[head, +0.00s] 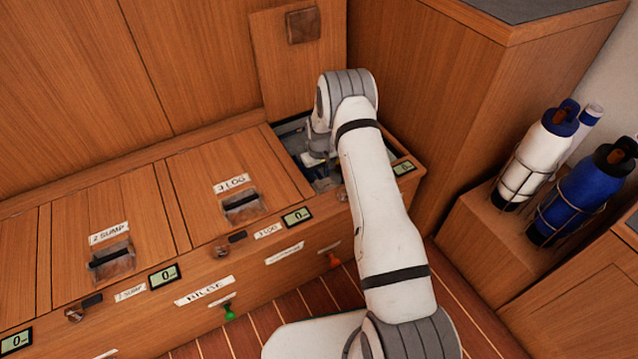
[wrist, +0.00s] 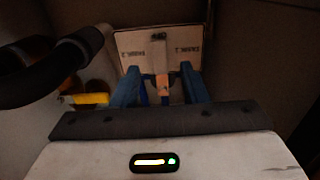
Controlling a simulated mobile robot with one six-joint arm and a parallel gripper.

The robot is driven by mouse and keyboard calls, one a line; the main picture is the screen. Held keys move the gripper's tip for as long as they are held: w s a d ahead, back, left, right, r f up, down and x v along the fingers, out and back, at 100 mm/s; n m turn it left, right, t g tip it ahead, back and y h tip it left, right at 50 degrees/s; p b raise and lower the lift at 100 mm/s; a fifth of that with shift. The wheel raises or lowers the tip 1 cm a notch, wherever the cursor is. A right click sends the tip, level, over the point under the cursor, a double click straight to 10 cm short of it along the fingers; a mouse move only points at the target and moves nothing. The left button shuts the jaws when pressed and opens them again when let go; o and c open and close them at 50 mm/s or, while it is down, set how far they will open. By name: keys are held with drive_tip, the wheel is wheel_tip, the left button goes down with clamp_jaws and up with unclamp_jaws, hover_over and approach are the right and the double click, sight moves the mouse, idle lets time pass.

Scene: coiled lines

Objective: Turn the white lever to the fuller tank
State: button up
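In the wrist view, a pale plate (wrist: 128,42) with small upside-down lettering on both sides stands at the back of a dark compartment. A narrow pale lever (wrist: 159,55) runs down its middle, with an orange-tan part below. My gripper (wrist: 161,84) has its two blue fingers apart, one on each side of the lever's lower part, with gaps showing. Contact cannot be told. In the head view my arm reaches into the open hatch (head: 292,130), and the fingers are hidden there. No tank levels are readable on the plate.
A black hose (wrist: 50,72) and a yellow piece (wrist: 90,99) lie left of my fingers. The hatch's walls are close around. Closed lids marked LOG (head: 232,183) and SUMP (head: 108,233) are to the left, with small displays (head: 297,217). Bottles (head: 585,190) stand in racks at right.

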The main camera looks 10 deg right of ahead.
sight(319, 184)
wheel_tip(319, 184, down, 4)
drive_tip(key=shift+r+b, duration=0.1)
drive_tip(key=shift+b, duration=0.4)
clamp_jaws()
